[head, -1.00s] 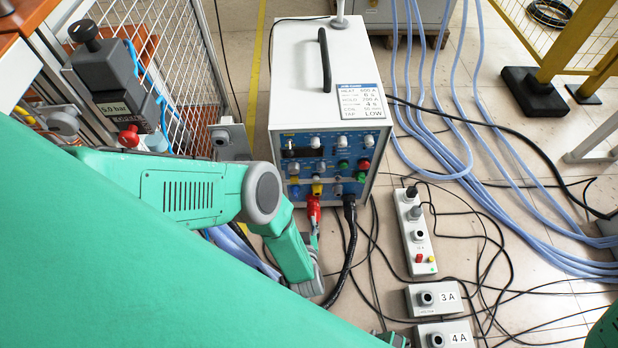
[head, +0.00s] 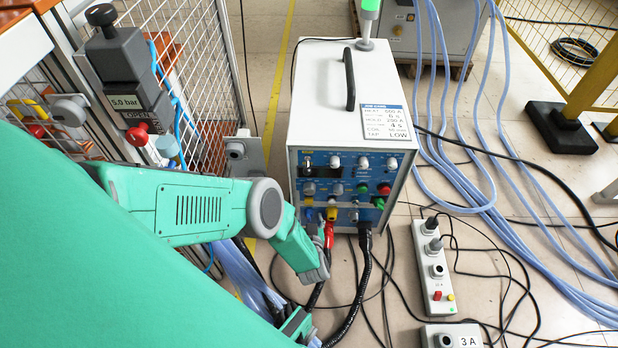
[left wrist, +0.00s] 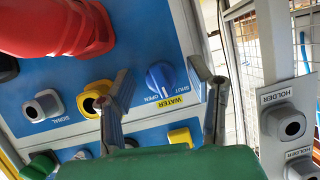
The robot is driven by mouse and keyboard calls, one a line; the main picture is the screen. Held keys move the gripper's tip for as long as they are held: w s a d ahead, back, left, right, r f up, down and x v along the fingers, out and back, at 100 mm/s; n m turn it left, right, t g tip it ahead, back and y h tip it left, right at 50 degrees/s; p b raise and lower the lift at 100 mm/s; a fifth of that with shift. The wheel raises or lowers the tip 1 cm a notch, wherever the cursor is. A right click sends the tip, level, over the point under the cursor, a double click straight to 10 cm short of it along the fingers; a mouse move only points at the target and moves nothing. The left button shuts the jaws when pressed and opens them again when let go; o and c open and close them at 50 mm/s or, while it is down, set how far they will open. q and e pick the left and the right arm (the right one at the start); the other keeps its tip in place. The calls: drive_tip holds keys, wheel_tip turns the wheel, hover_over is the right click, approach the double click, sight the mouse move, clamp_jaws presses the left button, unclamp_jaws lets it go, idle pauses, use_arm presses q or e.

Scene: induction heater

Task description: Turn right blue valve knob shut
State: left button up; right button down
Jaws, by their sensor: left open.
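A round blue knob (left wrist: 161,80) with a yellow WATER label and the words SHUT and OPEN sits on the blue panel in the left wrist view. The panel appears upside down there. My left gripper (left wrist: 159,68) is open, with one finger on each side of this knob in the picture. I cannot tell whether the fingers touch it. In the head view, my left arm (head: 200,208) reaches to the lower front of the heater (head: 347,105), whose small knobs (head: 309,214) are hard to tell apart. My right gripper is not in view.
A red connector (left wrist: 62,28) and a yellow socket (left wrist: 95,98) are beside the fingers. Grey HOLDER boxes (left wrist: 287,122) stand to the right. A black cable (head: 358,290) hangs from the heater. A white power strip (head: 433,265), blue hoses and loose cables lie on the floor.

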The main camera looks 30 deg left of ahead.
use_arm(q)
drive_tip(key=shift+w+a, duration=0.1)
drive_tip(key=shift+w, duration=0.05)
clamp_jaws()
drive_tip(key=shift+n+h, duration=0.3)
drive_tip(key=shift+n+t+h, duration=0.3)
drive_tip(key=shift+n, duration=0.4)
drive_tip(key=shift+n+t+h, duration=0.7)
drive_tip(key=shift+n+h, duration=0.3)
drive_tip(key=shift+n, duration=0.6)
